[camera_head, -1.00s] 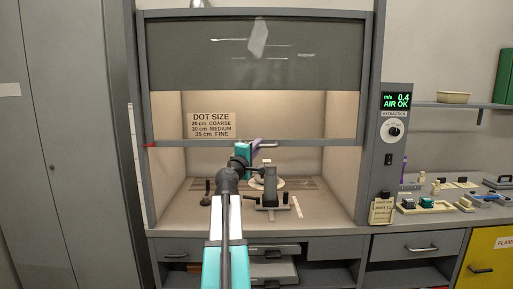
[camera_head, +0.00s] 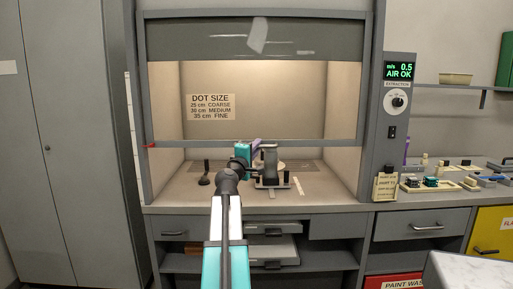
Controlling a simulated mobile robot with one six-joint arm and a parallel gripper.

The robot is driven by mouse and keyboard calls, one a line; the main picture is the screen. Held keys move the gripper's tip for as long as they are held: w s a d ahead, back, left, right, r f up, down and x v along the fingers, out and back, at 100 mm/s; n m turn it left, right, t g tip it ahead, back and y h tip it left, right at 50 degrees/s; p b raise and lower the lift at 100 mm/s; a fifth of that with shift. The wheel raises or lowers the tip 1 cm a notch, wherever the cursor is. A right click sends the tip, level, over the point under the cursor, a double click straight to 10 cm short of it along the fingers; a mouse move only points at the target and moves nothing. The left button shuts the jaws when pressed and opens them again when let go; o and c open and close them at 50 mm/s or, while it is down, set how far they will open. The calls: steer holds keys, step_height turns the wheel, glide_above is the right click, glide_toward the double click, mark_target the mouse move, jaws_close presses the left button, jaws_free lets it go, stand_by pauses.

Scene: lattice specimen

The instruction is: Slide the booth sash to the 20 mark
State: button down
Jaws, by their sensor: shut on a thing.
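The booth sash (camera_head: 320,143) is a clear pane with a grey bottom bar, standing part way down across the booth opening. A red pointer (camera_head: 150,146) sits at the bar's left end. A pale scale strip shows beside the left post, but its marks are too small to read. My gripper (camera_head: 262,146) is at the middle of the bar, shut on the sash handle. The fingers and most of the handle are small and partly hidden by my wrist. There is an open gap between the bar and the booth floor.
Inside the booth, a grey stand (camera_head: 270,165) and a dark knobbed piece (camera_head: 204,175) sit just beyond my arm. A control panel (camera_head: 400,95) reads 0.5 m/s, AIR OK. A pale table corner (camera_head: 475,272) is at the lower right.

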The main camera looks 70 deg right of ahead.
steer(key=shift+f+b, duration=1.45)
steer(key=shift+f, duration=0.55)
steer(key=c, duration=2)
jaws_free()
steer(key=shift+c, duration=0.2)
steer(key=shift+a, duration=0.15)
steer(key=a+f, duration=0.2)
steer(key=a, duration=1.1)
steer(key=shift+w+a+f, duration=0.15)
steer(key=shift+f, duration=0.05)
